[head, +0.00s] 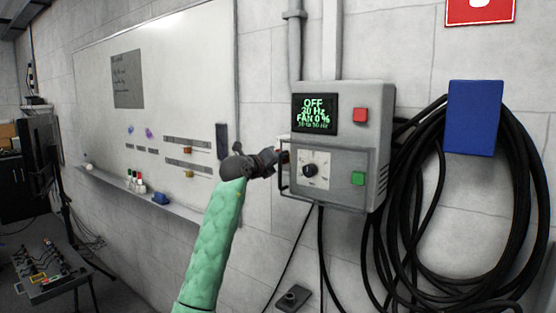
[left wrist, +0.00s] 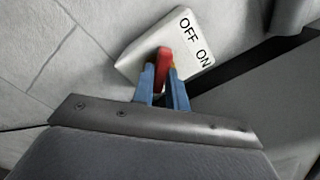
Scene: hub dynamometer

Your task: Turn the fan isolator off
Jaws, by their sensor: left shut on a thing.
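The fan isolator (left wrist: 135,68) is a small white box on the wall in the left wrist view, printed OFF and ON. Its red lever (left wrist: 163,58) stands between the two blue fingers of my left gripper (left wrist: 163,78), which is shut on it. I cannot tell surely which word the lever points at. In the head view my left gripper (head: 281,158) is at the left side of the grey control box (head: 350,139), and the isolator is mostly hidden there. The box's display (head: 315,113) reads OFF, 30 Hz, FAN 0 %. My right gripper is not in view.
The control box has a red button (head: 360,115), a green button (head: 357,179), a dial (head: 310,170) and a protruding frame close to my gripper. Black cables (head: 375,240) hang at right under a blue holder (head: 473,118). A whiteboard (head: 190,60) is at left.

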